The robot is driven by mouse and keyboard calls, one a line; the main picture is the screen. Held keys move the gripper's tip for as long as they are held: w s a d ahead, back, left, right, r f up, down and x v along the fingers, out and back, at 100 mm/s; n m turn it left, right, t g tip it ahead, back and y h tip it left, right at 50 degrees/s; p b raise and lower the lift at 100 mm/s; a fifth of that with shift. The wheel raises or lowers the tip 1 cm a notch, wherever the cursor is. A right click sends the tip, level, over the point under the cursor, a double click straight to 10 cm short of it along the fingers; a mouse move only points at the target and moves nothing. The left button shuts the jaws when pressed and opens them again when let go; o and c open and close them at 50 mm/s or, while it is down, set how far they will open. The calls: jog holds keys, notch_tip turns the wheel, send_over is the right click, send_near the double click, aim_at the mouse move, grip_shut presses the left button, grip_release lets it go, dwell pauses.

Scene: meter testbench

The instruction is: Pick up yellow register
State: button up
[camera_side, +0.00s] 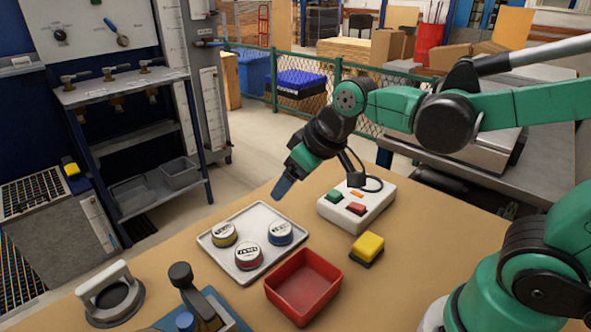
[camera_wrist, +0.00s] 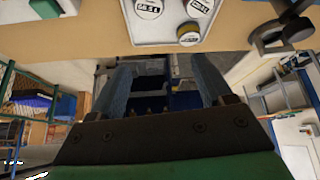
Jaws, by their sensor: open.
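The yellow register (camera_side: 224,235) is a round piece with a yellow side and a pale, marked top. It sits at the left of a light tray (camera_side: 262,213). A red register (camera_side: 248,257) and a blue register (camera_side: 280,233) share the tray. My gripper (camera_side: 283,188) is above and behind the tray in the side view, tilted down to the left, apart from all the registers. In the wrist view its two fingers (camera_wrist: 164,68) are spread with nothing between them. The yellow-edged register (camera_wrist: 190,36) shows beyond the fingertips there.
A red bin (camera_side: 303,286) stands in front of the tray. A white control box (camera_side: 356,205) and a yellow-topped block (camera_side: 367,249) are to the right. A round fixture with a white handle (camera_side: 110,295) and a lever tool (camera_side: 190,290) stand at front left.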

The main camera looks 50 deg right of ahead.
jog(key=w+a+f+n+g+y, duration=0.1)
jog(key=w+a+f+n, duration=0.15)
jog(key=w, duration=0.35)
jog(key=n+g, duration=0.1)
jog(key=n, duration=0.1)
send_over(225, 230)
jog(key=s+d, duration=0.2)
jog(key=shift+m, duration=0.25)
jog(key=f, duration=0.5)
jog(key=shift+s+a, duration=0.15)
jog(key=shift+a, duration=0.05)
jog(key=shift+w+a+f+y, duration=0.25)
jog(key=shift+f+y, duration=0.05)
jog(key=shift+f, duration=0.2)
jog(key=shift+x, duration=2.7)
jog(key=shift+s, duration=0.1)
jog(key=c, duration=0.9)
